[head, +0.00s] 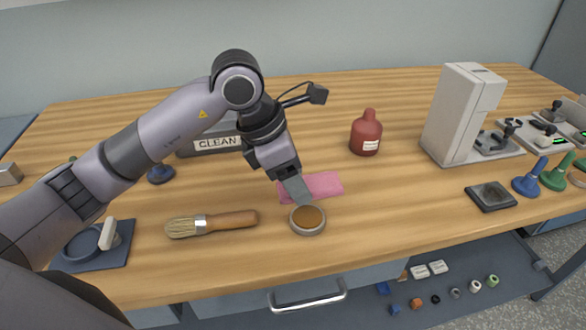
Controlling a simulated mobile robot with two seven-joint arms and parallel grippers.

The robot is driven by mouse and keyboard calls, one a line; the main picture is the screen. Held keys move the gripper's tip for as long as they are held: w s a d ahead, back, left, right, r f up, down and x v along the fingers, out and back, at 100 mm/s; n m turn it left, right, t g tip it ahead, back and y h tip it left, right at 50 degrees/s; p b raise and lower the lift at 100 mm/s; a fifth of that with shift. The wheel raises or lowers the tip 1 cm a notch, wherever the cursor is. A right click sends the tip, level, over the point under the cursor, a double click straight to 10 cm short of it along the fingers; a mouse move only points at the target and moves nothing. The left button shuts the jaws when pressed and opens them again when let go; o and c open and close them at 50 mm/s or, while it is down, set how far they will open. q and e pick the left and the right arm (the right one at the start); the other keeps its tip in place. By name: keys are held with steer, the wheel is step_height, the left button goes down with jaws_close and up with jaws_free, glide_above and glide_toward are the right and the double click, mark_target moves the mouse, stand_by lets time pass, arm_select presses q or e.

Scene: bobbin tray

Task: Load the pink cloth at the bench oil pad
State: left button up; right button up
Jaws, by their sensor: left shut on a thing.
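The pink cloth (325,185) is a flat rectangle near the middle of the bench, showing on both sides of my left gripper's fingers. My left gripper (298,190) points down and is shut on the cloth; the fingers hide part of it. I cannot tell whether the cloth touches the bench. A round dish with a brown pad (308,217), which looks like the oil pad, sits just in front of the fingertips. My right gripper is not in view.
A brush (213,223) lies left of the dish. A box marked CLEAN (217,143) stands behind my arm, a red bottle (366,133) behind the cloth. A white machine (464,115) and a dark square pad (491,196) are at right. Bench between dish and square pad is clear.

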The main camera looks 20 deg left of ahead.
mark_target(300, 217)
arm_select(q)
steer(key=shift+f+b, duration=1.7)
steer(key=shift+f, duration=1.25)
steer(key=shift+s+f+b, duration=0.1)
steer(key=shift+f+b, duration=0.6)
steer(key=shift+b, duration=0.05)
steer(key=shift+r, duration=0.1)
steer(key=shift+r+p, duration=2.2)
steer(key=shift+r, duration=1.35)
